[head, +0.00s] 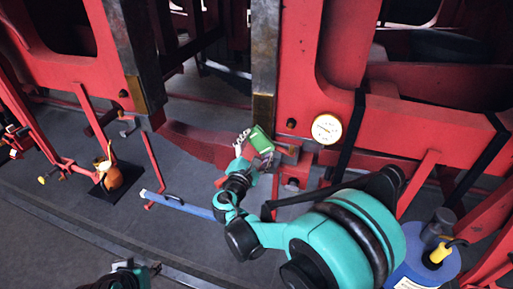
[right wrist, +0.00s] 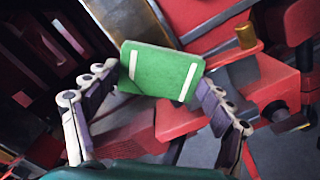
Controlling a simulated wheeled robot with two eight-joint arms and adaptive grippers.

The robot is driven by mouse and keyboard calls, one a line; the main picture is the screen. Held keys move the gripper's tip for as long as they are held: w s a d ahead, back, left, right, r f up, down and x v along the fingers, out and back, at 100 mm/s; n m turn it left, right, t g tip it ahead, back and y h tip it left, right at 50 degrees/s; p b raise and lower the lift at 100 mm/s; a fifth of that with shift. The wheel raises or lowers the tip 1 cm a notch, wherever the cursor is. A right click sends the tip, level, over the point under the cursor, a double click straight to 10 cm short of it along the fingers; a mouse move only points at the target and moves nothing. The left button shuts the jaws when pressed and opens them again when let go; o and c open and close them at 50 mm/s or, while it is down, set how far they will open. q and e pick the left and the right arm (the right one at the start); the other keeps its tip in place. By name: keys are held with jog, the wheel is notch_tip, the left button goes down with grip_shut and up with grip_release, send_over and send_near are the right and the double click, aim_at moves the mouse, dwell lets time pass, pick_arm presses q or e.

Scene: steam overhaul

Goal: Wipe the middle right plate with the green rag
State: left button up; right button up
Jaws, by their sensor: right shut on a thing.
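The green rag (head: 260,140) is a small flat block with white stripes. It also shows in the right wrist view (right wrist: 160,75). My right gripper (head: 254,146) is shut on it, with a finger on each side. The rag is just below the brass-coloured lower end (head: 263,107) of the right steel upright. I take this to be the plate, though no label shows. I cannot tell whether rag and plate touch. A similar brass-coloured piece (head: 140,95) is on the left upright. My left gripper (head: 143,270) shows partly at the bottom edge, and its fingers are unclear.
Red frame beams surround the right gripper. A white round gauge (head: 326,129) is to its right. A blue bar (head: 180,206) crosses the floor area left of my arm. An orange oil can (head: 112,177) stands on a dark mat.

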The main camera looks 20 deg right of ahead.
jog(key=shift+w+r, duration=0.1)
jog(key=shift+r+p, duration=5.45)
jog(key=shift+r, duration=2.3)
jog(key=shift+d, duration=0.1)
notch_tip(320, 180, down, 16)
jog(key=b, duration=1.4)
jog(key=shift+b, duration=0.35)
jog(key=shift+r, duration=0.15)
jog(key=v, duration=0.6)
jog(key=shift+v, duration=1.55)
